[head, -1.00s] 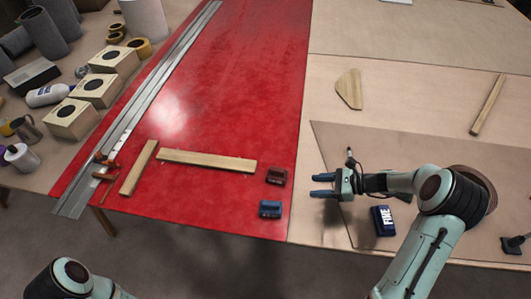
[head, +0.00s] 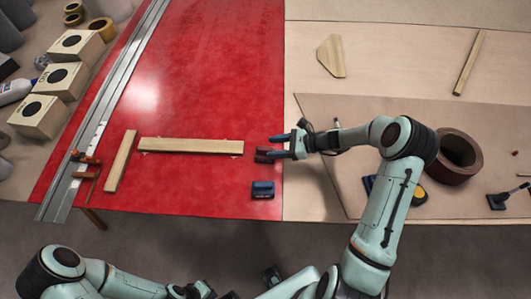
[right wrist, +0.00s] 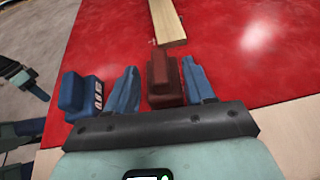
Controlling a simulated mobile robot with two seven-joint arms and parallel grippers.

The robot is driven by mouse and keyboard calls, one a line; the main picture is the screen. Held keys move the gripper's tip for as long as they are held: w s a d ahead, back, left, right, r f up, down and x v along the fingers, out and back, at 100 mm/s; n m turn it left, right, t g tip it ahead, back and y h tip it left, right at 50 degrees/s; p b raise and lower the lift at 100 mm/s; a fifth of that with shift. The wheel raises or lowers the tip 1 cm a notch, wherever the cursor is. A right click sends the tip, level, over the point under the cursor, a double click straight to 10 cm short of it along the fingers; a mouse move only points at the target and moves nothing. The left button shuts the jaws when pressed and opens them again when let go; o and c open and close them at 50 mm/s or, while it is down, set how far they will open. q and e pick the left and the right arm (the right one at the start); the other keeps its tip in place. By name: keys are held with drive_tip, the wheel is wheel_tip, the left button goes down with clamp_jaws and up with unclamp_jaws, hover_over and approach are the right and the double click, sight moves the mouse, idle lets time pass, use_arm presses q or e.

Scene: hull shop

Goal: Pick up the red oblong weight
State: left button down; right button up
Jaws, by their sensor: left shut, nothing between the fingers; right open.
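The red oblong weight (head: 263,152) lies on the red sheet by its right edge, partly hidden by my right gripper (head: 276,147) in the head view. In the right wrist view the red weight (right wrist: 162,78) stands between the two open blue fingers (right wrist: 160,88), close to the right finger. Whether they touch it I cannot tell. A blue weight (head: 263,190) lies just nearer, and it sits outside the left finger in the right wrist view (right wrist: 80,95). My left gripper (head: 272,275) is shut and empty, low in the head view, off the table's front edge.
A wooden strip (head: 190,146) lies left of the red weight, with a shorter strip (head: 120,160) beyond it. A long metal rail (head: 100,110) runs along the red sheet's left side. A brown ring (head: 455,157) stands right of my right arm.

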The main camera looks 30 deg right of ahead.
sight(265, 148)
drive_tip(key=x, duration=0.4)
drive_tip(key=shift+f, duration=0.1)
clamp_jaws()
use_arm(q)
drive_tip(key=shift+w+r, duration=0.2)
